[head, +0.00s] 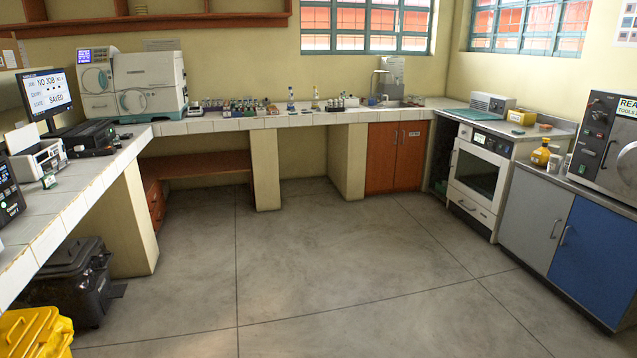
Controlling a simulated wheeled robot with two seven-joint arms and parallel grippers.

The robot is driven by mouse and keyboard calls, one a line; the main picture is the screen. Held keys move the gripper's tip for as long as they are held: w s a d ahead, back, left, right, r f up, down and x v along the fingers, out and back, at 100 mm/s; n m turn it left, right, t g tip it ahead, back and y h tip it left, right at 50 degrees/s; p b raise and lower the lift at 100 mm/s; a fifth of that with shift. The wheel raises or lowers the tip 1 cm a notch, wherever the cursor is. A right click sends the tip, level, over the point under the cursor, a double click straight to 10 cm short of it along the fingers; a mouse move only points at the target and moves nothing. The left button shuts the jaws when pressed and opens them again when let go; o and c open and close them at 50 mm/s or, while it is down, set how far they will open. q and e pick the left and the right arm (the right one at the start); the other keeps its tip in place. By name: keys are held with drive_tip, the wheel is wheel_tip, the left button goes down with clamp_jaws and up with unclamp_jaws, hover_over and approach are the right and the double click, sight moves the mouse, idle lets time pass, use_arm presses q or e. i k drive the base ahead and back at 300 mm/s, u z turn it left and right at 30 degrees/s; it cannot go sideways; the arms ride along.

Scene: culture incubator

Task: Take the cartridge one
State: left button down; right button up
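No cartridge can be made out in the head view. Many small items, too small to tell apart, stand along the tiled back counter (272,122). A white and teal machine (135,84) stands at the counter's left corner. Neither of my grippers is in view.
The grey floor (300,260) in the middle is clear. A black bin (75,275) and a yellow bin (36,330) stand at the lower left. A white oven (477,177), a grey cabinet (535,215) and a blue cabinet (592,255) line the right side.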

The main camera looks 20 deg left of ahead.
sight(117, 142)
drive_tip(key=u, duration=0.8)
drive_tip(key=i, duration=2.35)
drive_tip(key=u, duration=0.9)
drive_tip(key=i, duration=1.15)
drive_tip(key=u, duration=0.25)
drive_tip(key=k, duration=1.65)
drive_tip(key=z, duration=0.55)
drive_tip(key=i, duration=5.8)
drive_tip(key=u, duration=2.1)
